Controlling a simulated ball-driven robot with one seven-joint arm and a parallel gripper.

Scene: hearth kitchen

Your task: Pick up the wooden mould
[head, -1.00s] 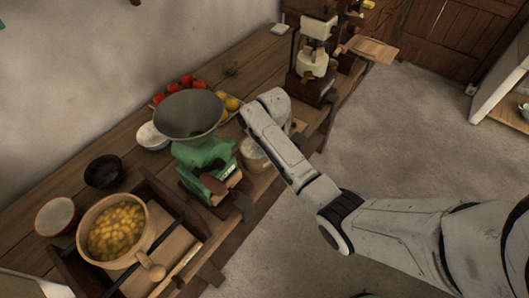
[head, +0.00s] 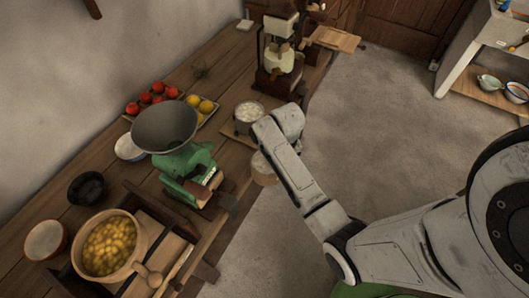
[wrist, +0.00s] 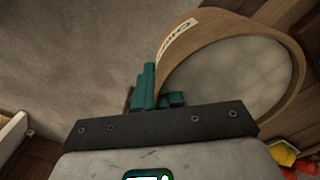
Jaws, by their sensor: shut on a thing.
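The wooden mould is a round wooden hoop (wrist: 205,40) with dark lettering on its rim and a pale grey inside. In the wrist view it fills the upper right, tilted. My gripper (wrist: 155,90), with green fingers, is shut on the mould's wall at its near left side. In the head view the mould (head: 264,173) shows partly below my wrist, beside the table's front edge and seemingly clear of the top. My wrist hides the fingers and part of the mould there.
On the wooden table (head: 222,95) stand a green scale (head: 186,170) with a grey pan, a pot of yellow pieces (head: 108,246), a bowl of white stuff (head: 248,113) and a fruit tray (head: 211,117). A coffee-mill-like device (head: 280,50) stands farther back. The floor (head: 390,120) to the right is clear.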

